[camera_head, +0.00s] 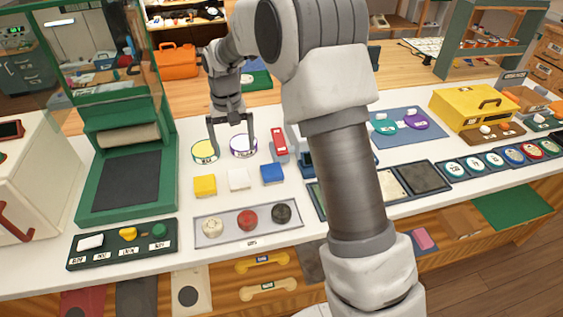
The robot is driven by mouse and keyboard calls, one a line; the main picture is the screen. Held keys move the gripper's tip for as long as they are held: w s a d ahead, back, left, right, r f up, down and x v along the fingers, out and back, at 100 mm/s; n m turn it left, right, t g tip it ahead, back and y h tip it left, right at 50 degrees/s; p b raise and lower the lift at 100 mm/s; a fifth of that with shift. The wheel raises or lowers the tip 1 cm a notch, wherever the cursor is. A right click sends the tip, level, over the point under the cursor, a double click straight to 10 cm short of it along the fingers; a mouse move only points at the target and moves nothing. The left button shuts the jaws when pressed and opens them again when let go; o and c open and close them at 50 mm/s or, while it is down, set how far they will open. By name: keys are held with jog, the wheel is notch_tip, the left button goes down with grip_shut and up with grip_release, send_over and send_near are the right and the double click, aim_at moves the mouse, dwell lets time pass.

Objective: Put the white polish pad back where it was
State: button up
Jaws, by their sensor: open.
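My gripper (231,148) is open and points down over the white counter. Its fingers straddle the gap between a yellow-rimmed round tin (205,151) and a purple-rimmed round tin (243,146). Nothing shows between the fingers. A white square block (238,180) lies on the counter in front of the gripper, between a yellow block (205,186) and a blue block (272,174). A white piece (90,242) lies in the dark labelled tray (124,253) at the lower left. I cannot tell which white piece is the polish pad. Labels are too small to read.
A grey tray (206,240) holds cream, red and black round pieces. A green-framed stand (92,205) is at left. A red-and-white item (279,142) stands right of the tins. My arm hides part of the counter's middle. A yellow toolbox (458,104) stands at right.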

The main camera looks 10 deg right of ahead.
jog(key=s+d+r+t, duration=0.1)
jog(key=s+d+r, duration=0.2)
jog(key=s+r, duration=0.4)
jog(key=s+d+r+t, duration=0.2)
jog(key=s+d+r, duration=0.2)
jog(key=s+r, duration=0.3)
jog(key=s+d+r+t, duration=0.2)
jog(key=s+d, duration=0.2)
jog(key=s, duration=1.2)
jog(key=shift+t, duration=0.3)
jog(key=shift+r, duration=0.15)
notch_tip(320, 180, up, 3)
jog(key=p, duration=0.2)
jog(key=shift+f+p, duration=0.2)
jog(key=shift+p, duration=0.15)
